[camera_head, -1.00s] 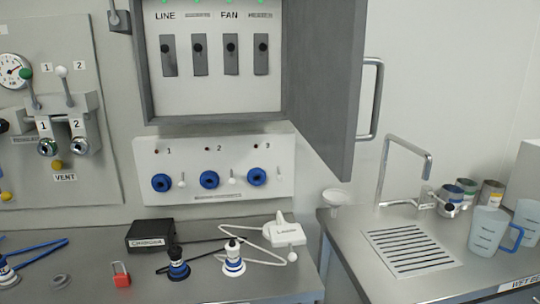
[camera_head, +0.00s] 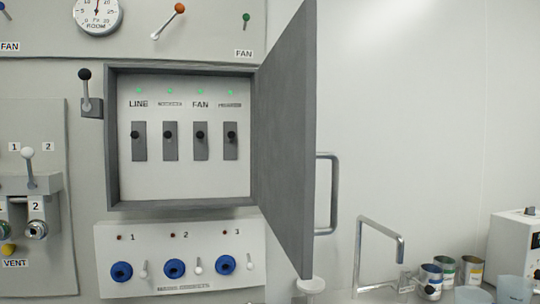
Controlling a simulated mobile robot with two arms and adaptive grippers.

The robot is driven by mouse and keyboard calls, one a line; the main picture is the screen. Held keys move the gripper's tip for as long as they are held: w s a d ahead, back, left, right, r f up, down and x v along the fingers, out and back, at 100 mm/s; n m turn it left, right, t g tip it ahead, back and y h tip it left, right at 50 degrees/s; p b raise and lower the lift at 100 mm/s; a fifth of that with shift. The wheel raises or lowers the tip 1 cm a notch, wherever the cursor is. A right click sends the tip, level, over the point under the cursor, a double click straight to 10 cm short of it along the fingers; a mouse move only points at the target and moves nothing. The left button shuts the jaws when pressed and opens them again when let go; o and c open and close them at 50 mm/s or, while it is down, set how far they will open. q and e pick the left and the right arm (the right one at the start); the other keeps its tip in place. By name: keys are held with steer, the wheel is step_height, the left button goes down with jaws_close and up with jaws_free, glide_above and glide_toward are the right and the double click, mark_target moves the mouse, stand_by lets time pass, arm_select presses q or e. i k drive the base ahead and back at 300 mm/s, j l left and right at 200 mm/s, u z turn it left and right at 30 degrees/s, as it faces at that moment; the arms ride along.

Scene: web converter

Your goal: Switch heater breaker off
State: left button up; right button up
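The breaker box (camera_head: 180,207) is on the wall left of centre in the head view, with its grey door (camera_head: 284,140) swung open to the right. Inside is a row of several breakers with black knobs on grey plates. The first is labelled LINE (camera_head: 139,141) and the third FAN (camera_head: 201,141). The second breaker (camera_head: 170,141) and the fourth breaker (camera_head: 231,141) have labels too small to read, so I cannot tell which one is the heater. A green light glows above each breaker. Neither of my grippers is in view.
A black-knobbed lever (camera_head: 86,92) sits left of the box. A panel (camera_head: 200,240) with blue sockets is below it. The open door and its handle (camera_head: 327,195) stick out to the right. A tap (camera_head: 380,235) and cans stand at lower right.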

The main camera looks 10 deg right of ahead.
mark_target(231, 134)
steer(key=i+l+u, duration=0.1)
steer(key=l+u, duration=0.25)
steer(key=l, duration=0.5)
steer(key=l+u, duration=0.35)
steer(key=l, duration=0.45)
steer(key=i+j+z, duration=0.25)
steer(key=j, duration=0.35)
steer(key=j+z, duration=0.25)
steer(key=j, duration=0.3)
